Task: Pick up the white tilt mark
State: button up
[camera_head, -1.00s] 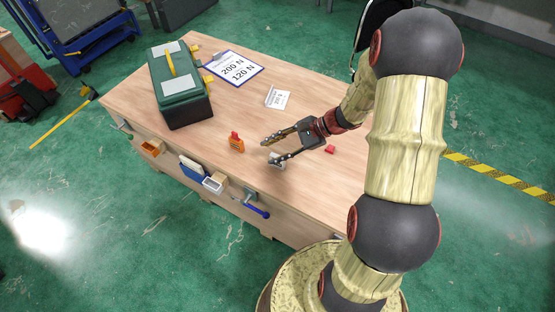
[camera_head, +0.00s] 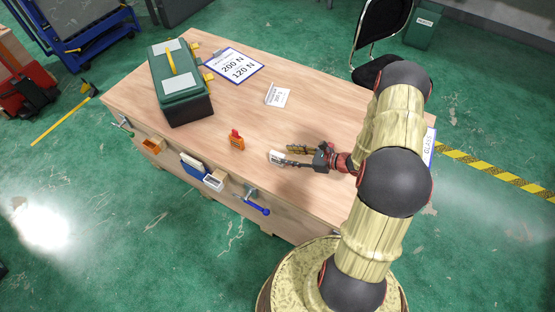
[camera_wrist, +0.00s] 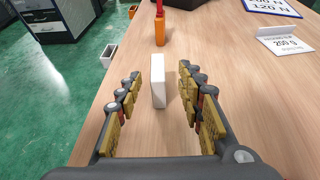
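The white tilt mark (camera_wrist: 158,84) is a small white block standing upright on the wooden table. In the wrist view it lies between the two fingers of my gripper (camera_wrist: 160,92), with a visible space on each side. In the head view the white tilt mark (camera_head: 276,157) shows at the tips of my gripper (camera_head: 287,156), partly hidden by a finger. My gripper is open and low over the table, pointing left in the head view.
An orange block with a red top (camera_head: 237,141) stands just beyond the white mark. A green toolbox (camera_head: 181,84), a clipboard (camera_head: 233,66) and a white card (camera_head: 277,95) are farther back. A clamp with a blue handle (camera_head: 257,207) hangs at the front edge.

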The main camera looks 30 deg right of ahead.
aim_at(280, 155)
jog(key=b+x, duration=0.1)
jog(key=x, duration=0.3)
jog(key=shift+a+f, duration=0.1)
jog(key=shift+a, duration=0.25)
jog(key=shift+w, duration=0.1)
jog(key=shift+c, duration=0.5)
grip_shut()
